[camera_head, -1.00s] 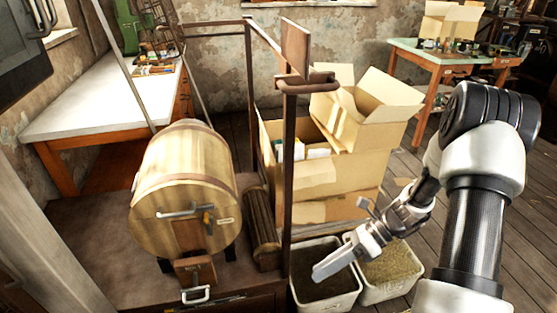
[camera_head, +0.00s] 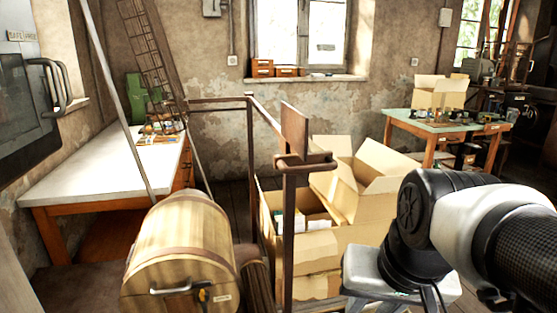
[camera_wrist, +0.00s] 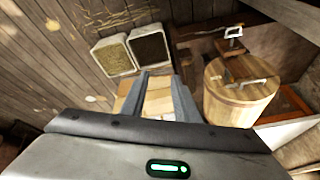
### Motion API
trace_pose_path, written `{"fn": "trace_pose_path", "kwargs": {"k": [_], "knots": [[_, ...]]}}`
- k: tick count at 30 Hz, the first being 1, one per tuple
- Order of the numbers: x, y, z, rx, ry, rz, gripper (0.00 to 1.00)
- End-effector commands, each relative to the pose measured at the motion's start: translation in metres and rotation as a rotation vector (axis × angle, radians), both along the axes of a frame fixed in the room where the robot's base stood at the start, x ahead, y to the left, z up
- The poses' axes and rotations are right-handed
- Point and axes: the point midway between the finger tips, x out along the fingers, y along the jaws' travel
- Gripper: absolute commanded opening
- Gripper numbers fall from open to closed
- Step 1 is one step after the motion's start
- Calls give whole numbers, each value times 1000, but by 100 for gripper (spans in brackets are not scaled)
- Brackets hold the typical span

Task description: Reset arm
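My gripper (camera_wrist: 161,78) shows in the wrist view with its two grey fingers apart and nothing between them. A cardboard box lies behind the gap, seen past the fingers. In the head view my arm fills the lower right, bent, and the fingers are out of sight. The wooden barrel (camera_head: 180,250), with a metal handle on its front, stands at the lower left. It also shows at the right of the wrist view (camera_wrist: 235,102). My gripper is not touching it.
Open cardboard boxes (camera_head: 375,165) stand beside a rusty metal frame (camera_head: 289,230). A white-topped bench (camera_head: 95,170) is at the left and a green-topped table (camera_head: 440,124) at the back right. Two filled bins show in the wrist view, one light (camera_wrist: 113,57) and one dark (camera_wrist: 150,45).

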Motion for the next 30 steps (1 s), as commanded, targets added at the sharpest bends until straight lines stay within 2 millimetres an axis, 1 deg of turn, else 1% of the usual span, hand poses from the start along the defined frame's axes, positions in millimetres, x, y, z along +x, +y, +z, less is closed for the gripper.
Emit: {"fn": "trace_pose_path", "kwargs": {"k": [1, 5, 7, 14, 17, 18, 20, 21, 24, 27, 30], "knots": [[-5, 0, 6, -27, -39, 40, 28], [-14, -3, 17, -99, -122, 137, 28], [-14, -4, 40, -110, -127, 149, 28], [-14, -4, 89, -106, -122, 144, 28], [-14, -4, 118, -106, -122, 143, 28], [-14, -4, 132, -106, -122, 143, 28], [-14, -4, 153, -105, -122, 143, 28], [-14, -4, 168, -105, -122, 142, 28], [-14, -4, 199, -105, -122, 142, 28], [-14, -4, 218, -105, -121, 143, 28], [-14, -4, 227, -105, -121, 143, 28]]}}
